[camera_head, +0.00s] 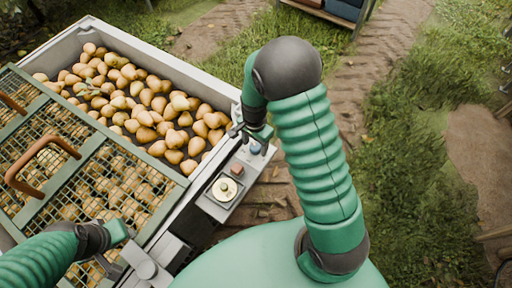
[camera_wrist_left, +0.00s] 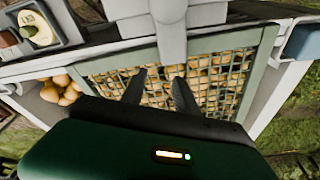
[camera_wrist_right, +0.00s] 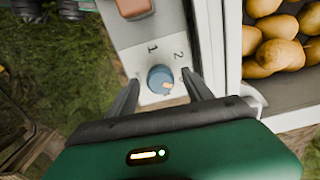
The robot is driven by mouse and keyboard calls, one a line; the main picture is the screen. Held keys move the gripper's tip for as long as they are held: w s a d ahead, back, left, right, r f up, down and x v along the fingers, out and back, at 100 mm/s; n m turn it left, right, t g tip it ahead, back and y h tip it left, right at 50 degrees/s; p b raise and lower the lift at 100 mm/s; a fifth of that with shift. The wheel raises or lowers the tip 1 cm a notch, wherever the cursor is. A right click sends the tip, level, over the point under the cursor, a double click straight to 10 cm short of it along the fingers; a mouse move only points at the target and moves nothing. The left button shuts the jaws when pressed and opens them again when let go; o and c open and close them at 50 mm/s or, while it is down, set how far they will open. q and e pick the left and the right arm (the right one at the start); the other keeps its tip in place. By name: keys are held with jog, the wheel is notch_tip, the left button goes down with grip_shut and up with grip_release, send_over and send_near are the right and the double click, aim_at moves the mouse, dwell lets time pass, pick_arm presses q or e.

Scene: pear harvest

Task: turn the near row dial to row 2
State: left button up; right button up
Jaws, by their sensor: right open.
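The near row dial, a small blue knob (camera_wrist_right: 160,78), sits on a pale panel below the printed numbers 1 and 2 in the right wrist view. A pale orange mark shows at its lower right; I cannot tell which number it is set to. It also shows in the head view (camera_head: 255,149). My right gripper (camera_wrist_right: 160,77) is open, with one finger on each side of the knob; contact is not clear. My left gripper (camera_wrist_left: 160,74) is open and empty above a mesh cover, at the lower left in the head view (camera_head: 122,243).
A red button (camera_head: 237,170) and a cream dial (camera_head: 224,190) share the panel (camera_head: 213,210). A grey bin (camera_head: 208,78) of pears stands beside it, partly under green-framed mesh covers (camera_head: 95,152) with brown handles. Grass and dirt track lie to the right.

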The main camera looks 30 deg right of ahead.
jog(key=shift+w+a+f, duration=0.1)
jog(key=shift+a+f, duration=0.2)
jog(key=shift+f, duration=0.15)
jog(key=shift+d, duration=0.4)
jog(key=shift+d+f, duration=0.15)
jog(key=shift+d, duration=0.15)
jog(key=c, duration=0.5)
jog(key=shift+a, duration=0.4)
grip_shut()
